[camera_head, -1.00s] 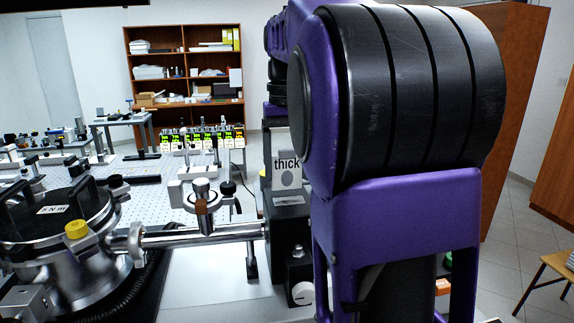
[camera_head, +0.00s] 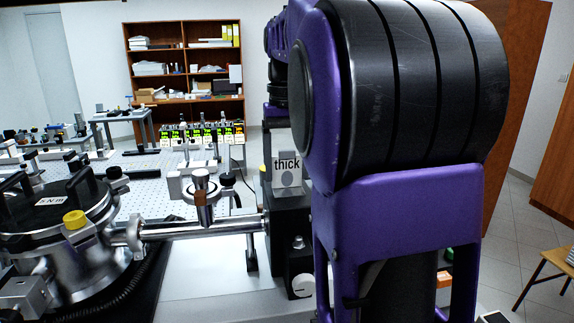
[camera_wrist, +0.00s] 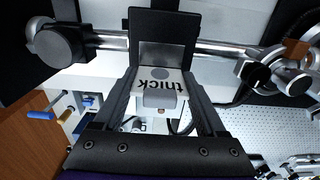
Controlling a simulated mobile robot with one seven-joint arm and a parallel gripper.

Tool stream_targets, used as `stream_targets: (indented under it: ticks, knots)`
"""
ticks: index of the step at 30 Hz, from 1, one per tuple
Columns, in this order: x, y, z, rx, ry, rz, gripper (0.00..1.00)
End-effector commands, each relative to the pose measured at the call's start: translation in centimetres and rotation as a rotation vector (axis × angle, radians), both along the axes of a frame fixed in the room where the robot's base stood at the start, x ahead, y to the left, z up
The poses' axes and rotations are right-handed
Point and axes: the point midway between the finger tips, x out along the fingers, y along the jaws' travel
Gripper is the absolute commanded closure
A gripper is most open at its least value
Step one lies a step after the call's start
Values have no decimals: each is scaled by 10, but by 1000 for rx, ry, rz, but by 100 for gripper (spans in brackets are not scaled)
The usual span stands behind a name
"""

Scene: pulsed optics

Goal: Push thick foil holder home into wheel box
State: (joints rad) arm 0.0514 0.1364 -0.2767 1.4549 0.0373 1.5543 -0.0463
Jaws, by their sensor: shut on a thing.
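My purple and black arm hides the gripper in the head view.
A metal tube (camera_head: 200,229) joins the wheel box to a round metal chamber (camera_head: 62,215) with a yellow cap at left. A post-mounted part (camera_head: 202,200) rises from the tube. A perforated optics table (camera_head: 150,180) with several instruments lies behind.

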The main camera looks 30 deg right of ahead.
Motion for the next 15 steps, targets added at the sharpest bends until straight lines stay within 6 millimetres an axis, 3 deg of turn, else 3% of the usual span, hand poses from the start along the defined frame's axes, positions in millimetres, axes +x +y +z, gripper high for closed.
stream_targets:
  ticks: [15]
  knots:
    - [0, 0, -8, 1, 2, 0, 93]
